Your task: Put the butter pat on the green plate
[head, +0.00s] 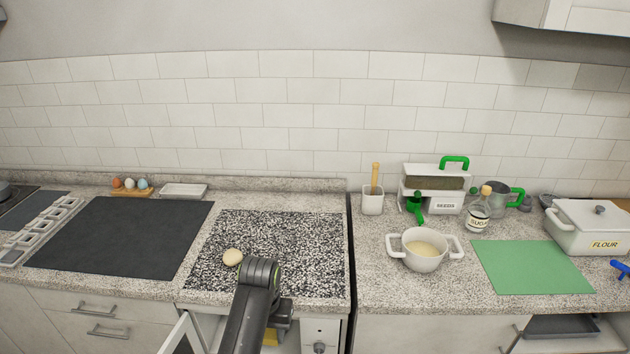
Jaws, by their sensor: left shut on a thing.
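My left arm rises from the bottom edge, and its dark joint covers part of the black-and-white speckled panel. My left gripper (281,318) is low beside the arm, in front of the counter's edge, and is mostly hidden. It is shut on a yellow block (270,338), which shows only partly below it; this looks like the butter pat, but I cannot be sure. No round green plate shows; a flat green rectangle (530,267) lies on the right counter. My right gripper is not in view.
A pale round item (233,257) lies on the speckled panel (300,240). A white two-handled pot (424,262), sugar bottle (479,212), seeds dispenser (446,204) and flour container (590,232) stand on the right. A white door (182,337) stands open below the counter. The dark left panel (120,237) is clear.

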